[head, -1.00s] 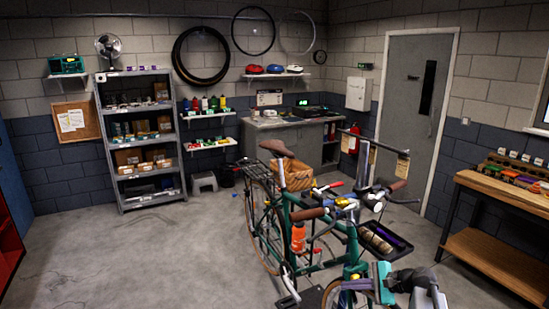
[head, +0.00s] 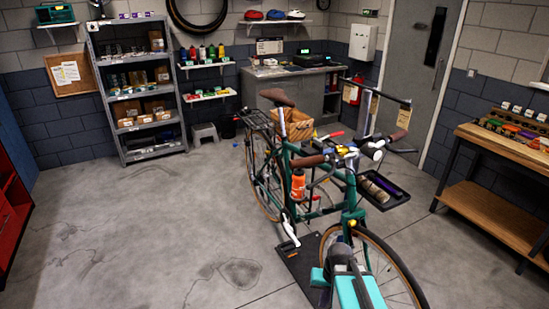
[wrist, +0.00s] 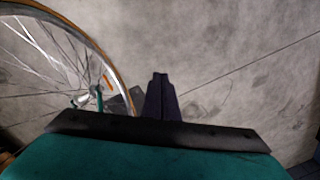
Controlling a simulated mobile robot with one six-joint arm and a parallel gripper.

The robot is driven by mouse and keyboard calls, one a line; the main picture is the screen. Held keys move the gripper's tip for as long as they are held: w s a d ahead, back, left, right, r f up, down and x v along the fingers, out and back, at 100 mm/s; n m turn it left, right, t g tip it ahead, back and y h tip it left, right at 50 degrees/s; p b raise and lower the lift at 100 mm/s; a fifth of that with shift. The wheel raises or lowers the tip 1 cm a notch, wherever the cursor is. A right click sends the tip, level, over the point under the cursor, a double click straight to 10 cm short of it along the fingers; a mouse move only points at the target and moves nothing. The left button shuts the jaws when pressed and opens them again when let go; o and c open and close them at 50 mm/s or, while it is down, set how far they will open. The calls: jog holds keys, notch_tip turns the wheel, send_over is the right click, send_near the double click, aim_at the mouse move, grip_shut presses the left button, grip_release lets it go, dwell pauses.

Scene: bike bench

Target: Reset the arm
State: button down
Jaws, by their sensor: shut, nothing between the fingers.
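My gripper (wrist: 160,84) shows in the wrist view as two dark fingers closed together, with nothing between them. It points at bare concrete floor. The wheel of the bike (wrist: 108,65) is to its left, apart from the fingers. In the head view, teal and dark parts of my arm (head: 352,287) are at the bottom, overlapping the front wheel of the green bike (head: 345,195); the fingertips cannot be made out there.
The bike stands on a dark base plate (head: 298,262) with a small parts tray (head: 383,190) beside its handlebar. A wooden workbench (head: 500,150) is at the right. A grey shelf (head: 140,90) is at the back left. The floor (head: 150,235) at the left is clear.

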jog(key=s+f+g+b, duration=0.2)
jog(key=s+f+b, duration=0.5)
jog(key=f, duration=0.6)
jog(key=s+f+n+g+b, duration=0.1)
jog(key=s+f+b, duration=0.6)
jog(key=s+f, duration=0.3)
jog(key=s+f+g+h+b, duration=0.1)
jog(key=s+f+b, duration=0.7)
jog(key=f, duration=1)
jog(key=shift+s+g, duration=0.8)
jog(key=shift+r, duration=0.1)
